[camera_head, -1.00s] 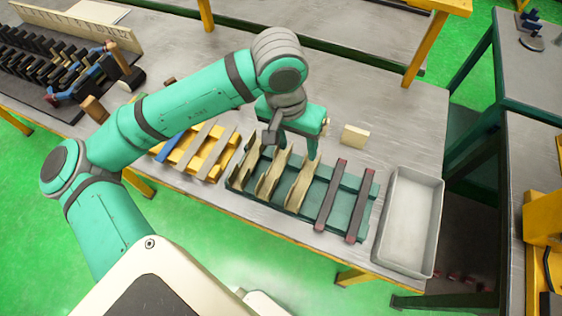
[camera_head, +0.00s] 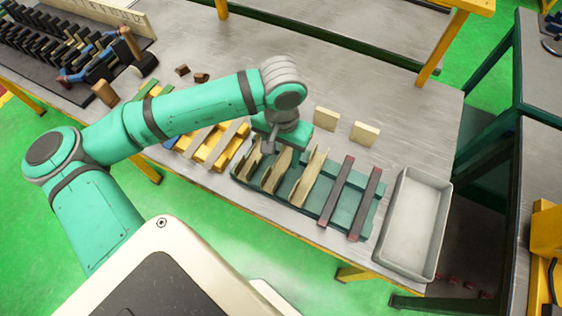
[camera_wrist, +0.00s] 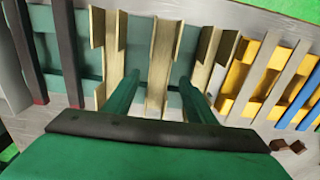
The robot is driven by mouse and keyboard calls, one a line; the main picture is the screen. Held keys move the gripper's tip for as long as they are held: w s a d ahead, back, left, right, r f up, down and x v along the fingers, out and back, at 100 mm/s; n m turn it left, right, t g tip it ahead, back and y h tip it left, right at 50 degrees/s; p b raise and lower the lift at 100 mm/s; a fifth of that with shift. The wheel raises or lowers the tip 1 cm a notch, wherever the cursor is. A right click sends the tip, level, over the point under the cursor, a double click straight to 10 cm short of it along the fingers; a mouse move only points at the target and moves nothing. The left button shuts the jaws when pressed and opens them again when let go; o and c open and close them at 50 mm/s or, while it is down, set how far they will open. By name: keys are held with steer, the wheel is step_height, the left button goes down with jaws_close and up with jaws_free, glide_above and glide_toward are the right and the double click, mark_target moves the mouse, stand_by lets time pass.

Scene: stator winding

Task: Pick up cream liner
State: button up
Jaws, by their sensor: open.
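Three cream liners stand side by side in the left part of a dark green rack (camera_head: 295,201): a left one (camera_head: 249,160), a middle one (camera_head: 277,170) and a right one (camera_head: 311,178). In the wrist view, the middle liner (camera_wrist: 161,52) lies between the two green fingers of my gripper (camera_wrist: 159,84), with one liner outside each finger. The fingers are open and apart, and nothing is gripped. In the head view, my gripper (camera_head: 283,131) is at the back side of the liners and its fingertips are hidden.
Two dark bars with red ends (camera_head: 349,196) lie across the rack's right part. A grey tray (camera_head: 411,222) is to the right. A yellow rack (camera_head: 208,143) with grey bars is to the left. Two cream blocks (camera_head: 365,132) stand behind on the table.

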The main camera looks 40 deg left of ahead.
steer(key=shift+w+f, duration=0.15)
steer(key=shift+f, duration=1.15)
steer(key=c, duration=0.9)
steer(key=shift+r, duration=0.1)
steer(key=shift+r, duration=0.5)
steer(key=s+r, duration=1.2)
steer(key=s, duration=0.2)
steer(key=shift+a, duration=0.2)
